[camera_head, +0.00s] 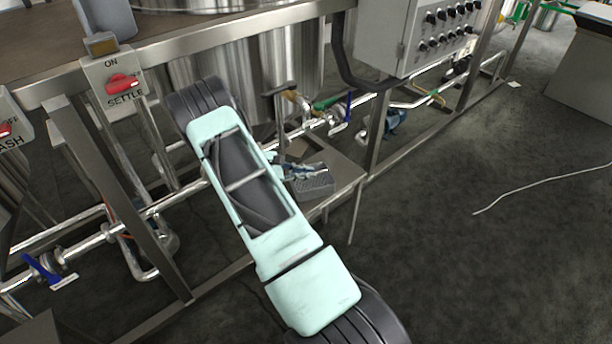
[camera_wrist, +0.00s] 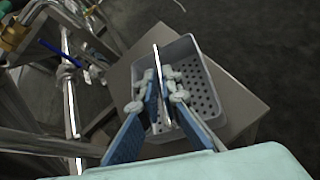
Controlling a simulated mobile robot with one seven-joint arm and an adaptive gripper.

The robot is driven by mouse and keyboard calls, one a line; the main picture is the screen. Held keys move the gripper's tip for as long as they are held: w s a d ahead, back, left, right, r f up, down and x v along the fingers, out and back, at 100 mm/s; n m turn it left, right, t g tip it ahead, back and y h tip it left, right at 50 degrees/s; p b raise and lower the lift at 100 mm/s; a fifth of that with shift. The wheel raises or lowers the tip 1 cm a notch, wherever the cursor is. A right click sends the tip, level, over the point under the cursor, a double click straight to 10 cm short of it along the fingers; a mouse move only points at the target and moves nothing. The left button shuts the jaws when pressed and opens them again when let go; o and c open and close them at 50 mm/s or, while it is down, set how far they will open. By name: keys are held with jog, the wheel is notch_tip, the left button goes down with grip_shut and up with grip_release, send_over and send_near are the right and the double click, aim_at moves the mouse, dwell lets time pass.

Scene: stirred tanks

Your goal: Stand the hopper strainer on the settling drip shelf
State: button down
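The hopper strainer is a grey open basket with rows of round holes (camera_wrist: 204,92). In the head view the strainer (camera_head: 318,186) shows small beside my forearm, over the drip shelf. The settling drip shelf is a flat metal plate (camera_head: 346,170); it also shows around the basket in the wrist view (camera_wrist: 240,100). My gripper (camera_wrist: 158,80) has its blue fingers closed on either side of a thin upright strip of the strainer, inside the basket's outline. I cannot tell whether the basket's base touches the shelf. My arm hides part of the shelf in the head view.
Steel frame legs, pipes and a blue-handled valve (camera_head: 42,270) crowd the left. A control box (camera_head: 415,35) hangs above and right of the shelf. A red SETTLE switch (camera_head: 122,84) is at upper left. Open floor lies to the right, with a pale cable (camera_head: 540,186).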

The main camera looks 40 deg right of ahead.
jog(key=shift+r, duration=0.1)
jog(key=shift+f, duration=0.25)
jog(key=c, duration=2.2)
grip_release()
jog(key=shift+r, duration=0.1)
jog(key=shift+o, duration=0.2)
jog(key=shift+r, duration=0.15)
jog(key=shift+w+a+r, duration=0.1)
jog(key=shift+a+r, duration=0.1)
jog(key=shift+a, duration=0.1)
jog(key=p+v, duration=0.2)
jog(key=v, duration=0.9)
jog(key=shift+a, duration=0.15)
